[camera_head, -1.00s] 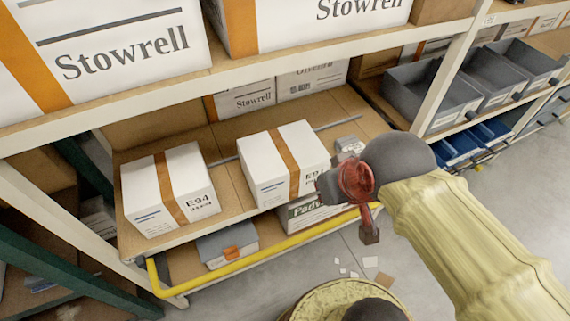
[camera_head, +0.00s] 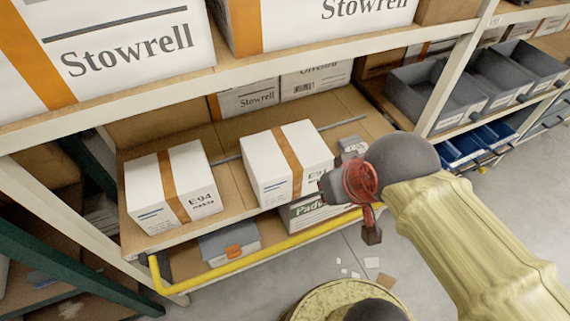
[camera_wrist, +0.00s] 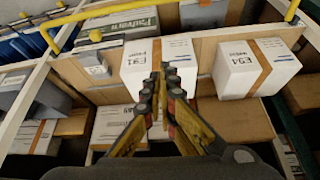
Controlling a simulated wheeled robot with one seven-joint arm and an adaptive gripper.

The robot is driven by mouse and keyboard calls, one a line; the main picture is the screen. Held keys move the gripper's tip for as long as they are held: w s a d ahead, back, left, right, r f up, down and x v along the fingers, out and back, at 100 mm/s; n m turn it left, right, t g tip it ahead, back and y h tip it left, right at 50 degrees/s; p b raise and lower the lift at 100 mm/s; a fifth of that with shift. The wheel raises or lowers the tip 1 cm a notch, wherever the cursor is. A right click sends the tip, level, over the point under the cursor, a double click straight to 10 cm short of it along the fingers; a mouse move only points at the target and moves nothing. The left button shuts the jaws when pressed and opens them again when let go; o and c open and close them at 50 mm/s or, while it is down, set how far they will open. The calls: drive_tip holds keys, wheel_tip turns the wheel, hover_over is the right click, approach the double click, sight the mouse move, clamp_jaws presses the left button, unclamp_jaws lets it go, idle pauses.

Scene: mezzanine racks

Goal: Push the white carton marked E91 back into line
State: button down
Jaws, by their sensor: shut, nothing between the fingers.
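The white carton marked E91 (camera_head: 268,170), with a brown tape band, stands on the middle shelf. It sits slightly further forward than the white carton marked E94 (camera_head: 150,190) to its left. In the wrist view the E91 carton (camera_wrist: 183,50) is straight beyond the fingers, and the E94 carton (camera_wrist: 236,72) is on the right. My gripper (camera_head: 330,186) is shut and empty at the E91 carton's right front corner, partly covering its label. Its fingertips (camera_wrist: 164,72) overlap the carton in the wrist view. I cannot tell whether they touch it.
A yellow rail (camera_head: 250,246) runs along the shelf front. A small grey item (camera_head: 353,144) lies right of E91. Stowrell cartons (camera_head: 125,45) fill the shelf above. There is bare shelf between the cartons.

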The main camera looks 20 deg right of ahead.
drive_tip(key=shift+w+d+f+n+g+p, duration=0.35)
drive_tip(key=shift+w+f+g+p, duration=0.75)
drive_tip(key=shift+w+f, duration=2.8)
drive_tip(key=shift+w+d+f+n+g+p, duration=0.1)
drive_tip(key=shift+w+d+f+g+p, duration=1.05)
drive_tip(key=shift+f, duration=4.75)
drive_tip(key=shift+w+a+f+n+g+p, duration=0.45)
drive_tip(key=shift+w+f+p, duration=1.05)
drive_tip(key=shift+w+f, duration=2.8)
drive_tip(key=shift+s+d+f, duration=0.15)
drive_tip(key=shift+s+f, duration=0.35)
drive_tip(key=shift+f, duration=0.1)
